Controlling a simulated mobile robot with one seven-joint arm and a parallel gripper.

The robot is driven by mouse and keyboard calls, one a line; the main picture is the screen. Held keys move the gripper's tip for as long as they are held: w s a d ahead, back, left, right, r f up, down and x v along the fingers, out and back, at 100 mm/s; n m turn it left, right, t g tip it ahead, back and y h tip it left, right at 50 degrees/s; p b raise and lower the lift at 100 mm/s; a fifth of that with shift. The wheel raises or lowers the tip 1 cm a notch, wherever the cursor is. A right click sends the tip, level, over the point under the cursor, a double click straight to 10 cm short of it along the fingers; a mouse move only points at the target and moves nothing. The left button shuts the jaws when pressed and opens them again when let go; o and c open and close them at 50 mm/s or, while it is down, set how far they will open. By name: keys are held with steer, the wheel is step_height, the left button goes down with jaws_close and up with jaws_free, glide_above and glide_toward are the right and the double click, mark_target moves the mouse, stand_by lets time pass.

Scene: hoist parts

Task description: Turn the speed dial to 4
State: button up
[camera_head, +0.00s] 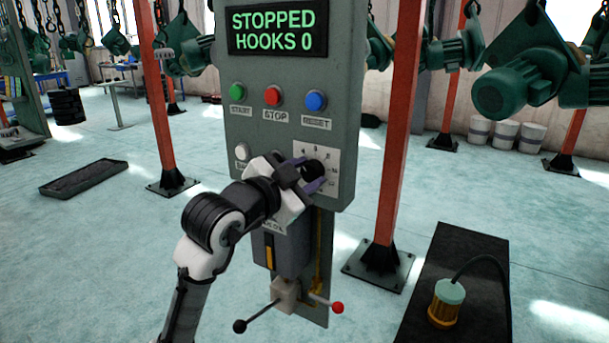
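The speed dial (312,170) is a dark round knob on a white scale plate (333,156) at the lower right of the grey control panel (270,135). My gripper (312,178) is at the dial, with its purple-grey fingers apart on either side of the knob. I cannot tell whether the fingers touch it. The scale marks are too small to read, and my gripper hides part of the plate. The dial's setting cannot be made out.
The panel has a green START button (237,92), a red STOP button (273,96), a blue RESET button (315,101) and a screen reading "STOPPED HOOKS 0" (272,31). A lever box (287,293) sits below. Orange posts (398,120) flank the panel.

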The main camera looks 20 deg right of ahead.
steer(key=o, duration=0.4)
steer(key=shift+o, duration=0.2)
steer(key=b+v, duration=0.2)
steer(key=v, duration=1.2)
steer(key=shift+b, duration=0.3)
steer(key=shift+r, duration=0.1)
